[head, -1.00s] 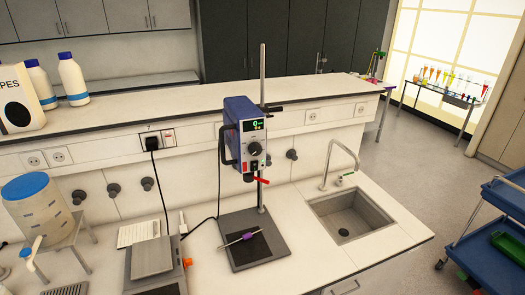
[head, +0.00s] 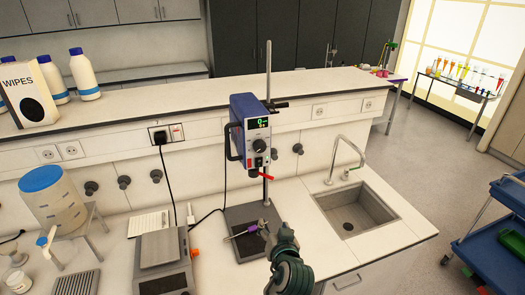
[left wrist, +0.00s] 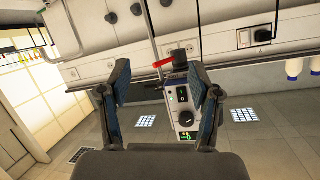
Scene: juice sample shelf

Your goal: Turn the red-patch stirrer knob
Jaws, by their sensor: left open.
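The overhead stirrer (head: 251,130) is a blue box on a vertical rod, with a lit green display and a round dark knob (head: 259,145) on its front. A red lever (head: 266,177) sticks out below the box. My left gripper (head: 280,236) is in front of and below the stirrer, apart from it, near its base plate. In the left wrist view the stirrer appears upside down, with its knob (left wrist: 185,116) and red lever (left wrist: 163,62). There my left gripper (left wrist: 158,76) is open, its fingers spread and empty. My right gripper is not in view.
A purple-marked rod (head: 247,230) lies over the stirrer's dark base plate (head: 230,215). A sink with a tap (head: 345,160) is to the right. A balance (head: 162,265) and a blue-lidded container (head: 50,200) are to the left. A shelf ledge runs behind.

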